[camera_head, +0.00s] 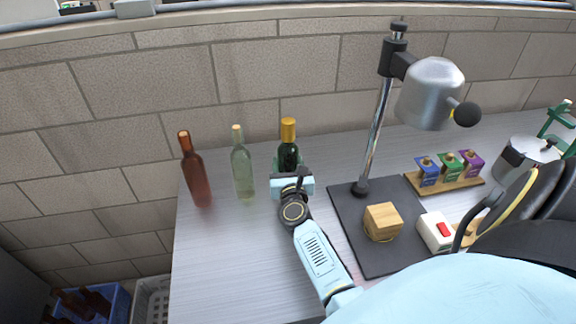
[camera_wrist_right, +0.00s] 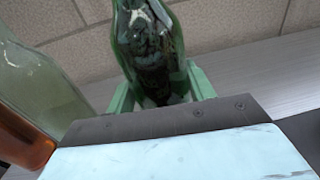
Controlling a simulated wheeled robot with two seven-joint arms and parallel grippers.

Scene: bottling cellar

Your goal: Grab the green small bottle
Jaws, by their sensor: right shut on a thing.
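A dark green bottle (camera_head: 289,153) with a gold top stands upright on the table near the wall. My right gripper (camera_head: 288,168) reaches it from the front and is shut on it. In the right wrist view the green bottle (camera_wrist_right: 148,40) sits between the two green fingers. Its lower part is hidden by the gripper. A pale greenish clear bottle (camera_head: 242,170) and a reddish-brown bottle (camera_head: 196,178) stand apart to its left. My left gripper is not in view.
A wooden rack (camera_head: 445,186) holds small coloured boxes. The stone wall (camera_head: 180,70) is close behind. The front-left table is clear.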

